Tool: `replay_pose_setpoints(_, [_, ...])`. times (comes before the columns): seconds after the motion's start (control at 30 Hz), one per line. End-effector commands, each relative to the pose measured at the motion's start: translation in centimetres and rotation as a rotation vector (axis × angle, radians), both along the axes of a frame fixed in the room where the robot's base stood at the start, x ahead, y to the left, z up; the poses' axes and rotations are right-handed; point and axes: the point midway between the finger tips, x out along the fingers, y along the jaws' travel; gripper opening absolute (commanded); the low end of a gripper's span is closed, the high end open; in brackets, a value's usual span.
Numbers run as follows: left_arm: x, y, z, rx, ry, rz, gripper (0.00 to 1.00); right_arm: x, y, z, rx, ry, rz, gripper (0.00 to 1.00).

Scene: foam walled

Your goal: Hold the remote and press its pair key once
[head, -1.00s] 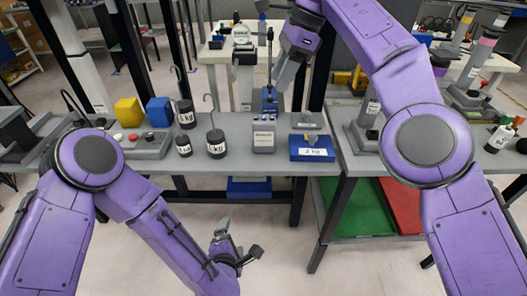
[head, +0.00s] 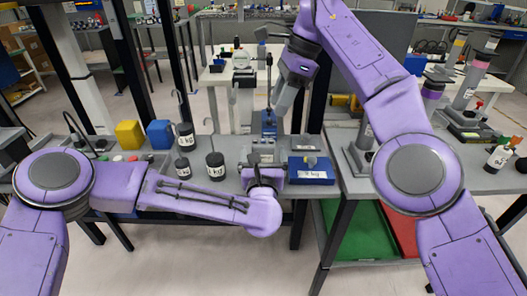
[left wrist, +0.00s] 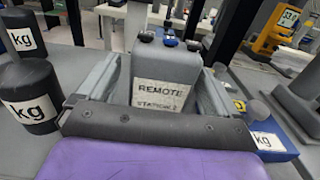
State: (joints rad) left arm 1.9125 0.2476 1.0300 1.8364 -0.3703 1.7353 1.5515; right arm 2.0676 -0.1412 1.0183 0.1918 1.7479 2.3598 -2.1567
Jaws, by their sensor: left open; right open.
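The remote (head: 264,149) is a grey box standing on the grey bench, partly hidden by my left gripper in the head view. In the left wrist view the remote (left wrist: 167,68) fills the space between the fingers, its white label reading "REMOTE STATION". My right gripper (head: 279,105) is open and empty, pointing down above and behind the remote.
Black kg weights (head: 216,165) stand left of the remote. A blue block (head: 310,172) with a kg label sits close to its right. Yellow (head: 129,134) and blue (head: 159,134) blocks stand farther left. A dark upright post stands behind the right gripper.

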Motion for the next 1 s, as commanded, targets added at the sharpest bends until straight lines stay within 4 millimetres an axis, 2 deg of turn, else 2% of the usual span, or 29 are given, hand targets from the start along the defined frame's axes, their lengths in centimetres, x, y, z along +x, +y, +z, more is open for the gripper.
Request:
replay_pose_setpoints(0.1, [1.6,0.0,0.0,0.000,0.001,0.001,0.94,0.0,0.0,0.0,0.000,0.000,0.000,0.43])
replay_pose_setpoints(0.2, [2.3,-0.1,-0.1,0.001,0.002,0.000,0.94,0.0,0.0,0.0,0.000,0.000,0.000,0.43])
replay_pose_setpoints(0.47, [2.5,-0.1,-0.1,0.002,0.002,-0.001,0.94,0.0,0.0,0.0,0.000,0.000,0.000,0.43])
replay_pose_setpoints(0.63, [2.5,-0.1,-0.1,0.002,0.002,-0.001,0.42,0.0,0.0,0.0,0.000,0.000,0.000,0.43])
replay_pose_setpoints(0.67, [2.5,-0.1,-0.1,0.002,0.002,-0.001,0.33,0.0,0.0,0.0,0.000,0.000,0.000,0.43])
replay_pose_setpoints(0.7, [2.5,-0.1,-0.1,0.002,0.002,-0.001,0.33,0.0,0.0,0.0,0.000,0.000,0.000,0.43])
replay_pose_setpoints(0.83, [2.5,-0.1,-0.1,0.002,0.002,-0.001,0.33,0.0,0.0,0.0,0.000,0.000,0.000,0.00])
replay_pose_setpoints(1.0, [2.5,-0.1,-0.1,0.002,0.002,-0.001,0.33,0.0,0.0,0.0,0.000,0.000,0.000,0.00])
